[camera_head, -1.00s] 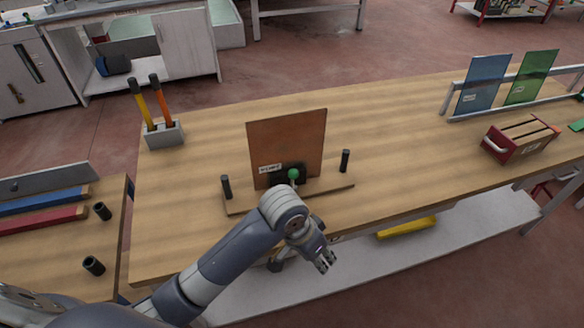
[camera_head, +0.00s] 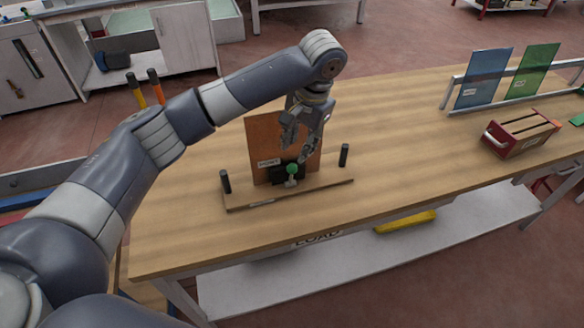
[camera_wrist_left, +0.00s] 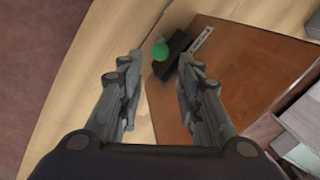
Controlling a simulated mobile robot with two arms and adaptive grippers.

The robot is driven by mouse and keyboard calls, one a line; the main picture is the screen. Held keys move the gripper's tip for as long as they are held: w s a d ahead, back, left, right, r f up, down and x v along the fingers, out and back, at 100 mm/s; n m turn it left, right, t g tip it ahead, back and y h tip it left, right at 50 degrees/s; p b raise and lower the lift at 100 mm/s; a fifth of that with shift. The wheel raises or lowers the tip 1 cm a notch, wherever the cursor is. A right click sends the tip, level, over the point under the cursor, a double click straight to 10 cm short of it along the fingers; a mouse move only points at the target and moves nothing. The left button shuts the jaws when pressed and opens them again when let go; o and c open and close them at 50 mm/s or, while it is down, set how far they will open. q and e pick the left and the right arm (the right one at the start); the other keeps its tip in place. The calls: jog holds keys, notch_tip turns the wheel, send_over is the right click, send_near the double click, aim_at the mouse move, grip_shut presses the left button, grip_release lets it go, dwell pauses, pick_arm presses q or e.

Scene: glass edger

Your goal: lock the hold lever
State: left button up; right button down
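The hold lever has a green ball knob (camera_head: 292,168) on a short stem in front of a black clamp block (camera_head: 284,178). An orange-brown panel (camera_head: 264,135) stands upright behind it on a wooden base board (camera_head: 250,201) with a black post at each end. My left gripper (camera_head: 300,150) is above the knob, in front of the panel, fingers pointing down. In the left wrist view the fingers (camera_wrist_left: 158,90) are spread with nothing between them, and the knob (camera_wrist_left: 160,51) shows just beyond the tips. My right gripper is not in view.
Black posts (camera_head: 226,182) and (camera_head: 344,155) flank the lever. A red box (camera_head: 518,135) and a rack with blue (camera_head: 484,78) and green (camera_head: 532,72) panes stand at the right. The tabletop between is clear.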

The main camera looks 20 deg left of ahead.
aim_at(292, 166)
pick_arm(q)
jog(key=f, duration=0.3)
jog(key=a+f+p, duration=0.1)
jog(key=f, duration=0.2)
jog(key=f+p, duration=0.1)
jog(key=f, duration=0.2)
jog(key=shift+w+a, duration=0.35)
jog(key=shift+a, duration=0.05)
jog(key=shift+a+f, duration=0.1)
jog(key=shift+f, duration=0.6)
grip_shut()
